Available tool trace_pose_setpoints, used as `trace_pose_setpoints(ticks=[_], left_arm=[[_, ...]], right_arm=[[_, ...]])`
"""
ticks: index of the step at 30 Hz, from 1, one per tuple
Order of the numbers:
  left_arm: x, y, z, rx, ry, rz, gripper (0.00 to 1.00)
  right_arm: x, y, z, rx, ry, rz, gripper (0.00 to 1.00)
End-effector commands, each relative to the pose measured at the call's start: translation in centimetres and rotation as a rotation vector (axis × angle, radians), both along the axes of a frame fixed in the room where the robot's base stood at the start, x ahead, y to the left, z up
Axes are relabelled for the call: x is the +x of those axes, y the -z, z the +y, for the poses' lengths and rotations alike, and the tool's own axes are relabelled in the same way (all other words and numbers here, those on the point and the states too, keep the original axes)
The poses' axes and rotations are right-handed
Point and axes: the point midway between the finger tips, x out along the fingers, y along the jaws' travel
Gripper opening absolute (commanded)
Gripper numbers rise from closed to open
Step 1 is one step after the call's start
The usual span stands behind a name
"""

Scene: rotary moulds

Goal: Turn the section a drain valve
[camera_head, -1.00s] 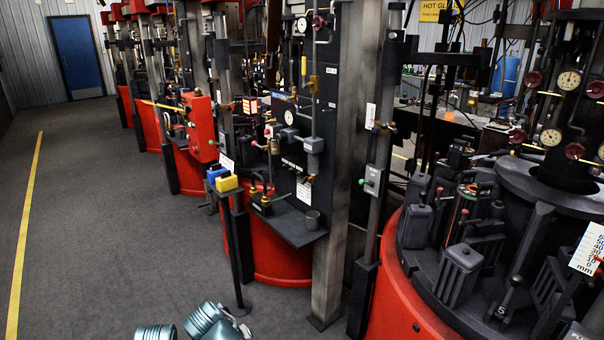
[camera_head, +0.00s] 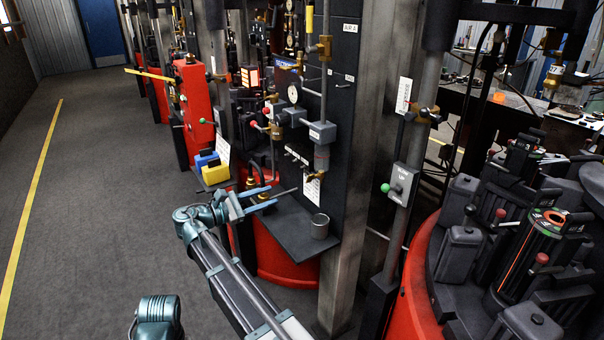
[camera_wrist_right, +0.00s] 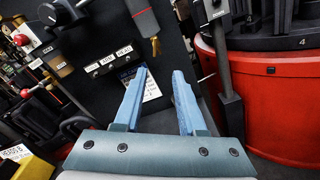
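The dark panel (camera_head: 342,110) carries a grey filter body (camera_head: 322,132) with a small brass fitting (camera_head: 318,175) at its lower end, which may be the drain valve. No readable label confirms it. In the right wrist view the brass fitting (camera_wrist_right: 156,47) hangs under a grey cylinder, beyond and between the fingertips. My right gripper (camera_head: 274,198) is in front of the panel, left of and below the fitting, apart from it. Its two blue fingers (camera_wrist_right: 160,73) are open with nothing between them. My left gripper is out of view; only a teal part of my arm shows at the bottom.
A grey shelf (camera_head: 285,236) with a metal cup (camera_head: 320,226) juts out below the panel. Blue and yellow boxes (camera_head: 214,174) stand left of my gripper. A steel post (camera_head: 357,190) and a green-button switch box (camera_head: 402,184) are to the right. Floor at left is clear.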

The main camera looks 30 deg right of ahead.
Motion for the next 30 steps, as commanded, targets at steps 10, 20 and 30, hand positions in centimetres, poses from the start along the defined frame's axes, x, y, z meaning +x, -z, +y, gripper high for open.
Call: trace_pose_setpoints(ticks=[10,20,30], left_arm=[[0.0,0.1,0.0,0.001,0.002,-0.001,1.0],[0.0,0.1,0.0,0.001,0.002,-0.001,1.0],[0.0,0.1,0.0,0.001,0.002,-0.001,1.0]], right_arm=[[0.4,-0.5,-1.1,-0.029,0.004,0.028,0.4],[0.9,-0.5,-7.3,-0.028,0.007,0.027,0.4],[1.3,-0.4,-12.6,-0.028,0.005,0.026,0.4]])
